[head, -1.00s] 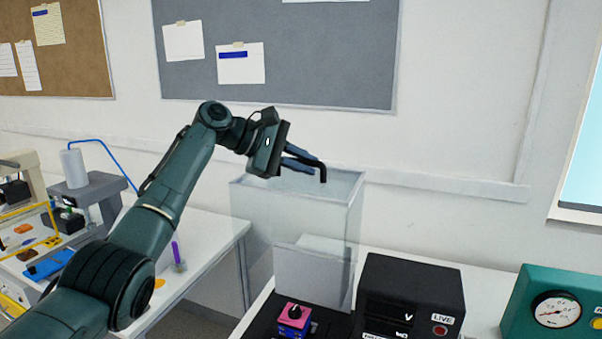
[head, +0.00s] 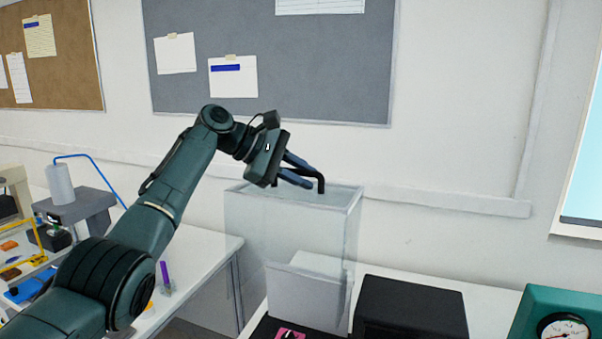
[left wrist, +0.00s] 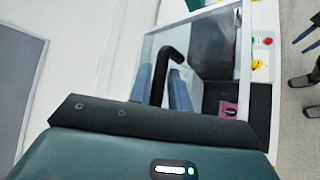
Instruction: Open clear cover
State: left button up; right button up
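The clear cover (head: 340,225) is a tall see-through box at the middle of the head view. A bent black handle (head: 321,186) stands at its top. My left gripper (head: 304,178) is at this handle, its two blue fingers on either side of it. In the left wrist view the handle (left wrist: 172,58) passes between the fingers, and only small gaps show, so I cannot tell whether they press on it. A pink switch block (head: 291,334) shows partly at the bottom edge, near the cover's foot.
A black box (head: 410,305) stands to the right of the cover, with a green gauge unit (head: 553,312) farther right. The wall with a grey board (head: 270,60) is behind. A side table with equipment (head: 70,205) is at the left.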

pick_arm(q)
jog(key=shift+f, duration=0.2)
jog(key=b+v, duration=0.2)
jog(key=v, duration=1.1)
jog(key=shift+a+r, duration=0.1)
jog(key=shift+r, duration=0.15)
jog(key=shift+a, duration=0.1)
